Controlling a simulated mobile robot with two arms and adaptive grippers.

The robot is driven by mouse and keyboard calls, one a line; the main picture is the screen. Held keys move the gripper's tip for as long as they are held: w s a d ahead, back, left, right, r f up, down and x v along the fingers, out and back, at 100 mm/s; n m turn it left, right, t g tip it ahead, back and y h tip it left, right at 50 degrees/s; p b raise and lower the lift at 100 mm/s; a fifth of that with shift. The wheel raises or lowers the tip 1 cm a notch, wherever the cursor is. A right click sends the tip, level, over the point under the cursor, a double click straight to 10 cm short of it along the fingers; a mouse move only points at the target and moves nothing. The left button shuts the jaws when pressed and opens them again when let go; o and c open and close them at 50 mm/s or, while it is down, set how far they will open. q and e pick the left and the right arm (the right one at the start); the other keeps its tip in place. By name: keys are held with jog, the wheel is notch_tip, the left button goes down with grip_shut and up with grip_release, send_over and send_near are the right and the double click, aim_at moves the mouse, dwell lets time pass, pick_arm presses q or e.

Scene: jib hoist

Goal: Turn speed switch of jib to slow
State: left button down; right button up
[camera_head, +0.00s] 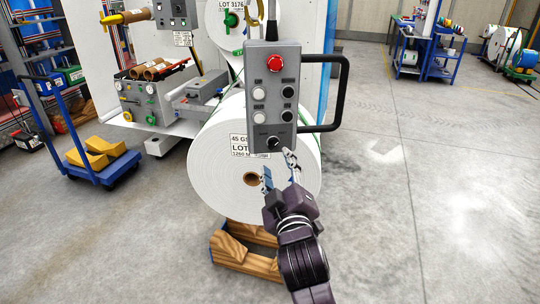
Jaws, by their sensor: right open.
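The grey jib control pendant (271,97) hangs upright in the middle of the view. It has a red mushroom button (274,62) at the top, white and black push buttons below, and a black handle (341,92) on its right side. The speed switch (274,143) is a round dark knob with a pale pointer mark at the pendant's bottom. Its exact setting is too small to read. My right gripper (278,166) is open and empty just below the pendant, with one fingertip close to the knob. I cannot tell whether it touches. My left gripper is not in view.
A large white paper roll (215,186) stands behind the pendant on a wooden cradle (232,258). A blue cart (105,178) with yellow wedges is at left, near a machine. Blue tables (427,55) stand at the back right. The floor at right is clear.

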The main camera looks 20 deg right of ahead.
aim_at(273, 145)
jog(key=w+p, duration=0.1)
jog(key=w, duration=0.2)
jog(key=w+d, duration=0.1)
jog(key=w, duration=0.2)
jog(key=shift+w+d+f+p, duration=0.1)
jog(key=shift+d+p, duration=0.1)
jog(key=shift+p, duration=0.15)
jog(key=shift+w+d, duration=0.15)
jog(key=shift+w, duration=0.6)
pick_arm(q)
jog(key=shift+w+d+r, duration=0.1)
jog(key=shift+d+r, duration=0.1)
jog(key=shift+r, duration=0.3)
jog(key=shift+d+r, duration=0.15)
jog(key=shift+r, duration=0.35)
pick_arm(e)
grip_shut()
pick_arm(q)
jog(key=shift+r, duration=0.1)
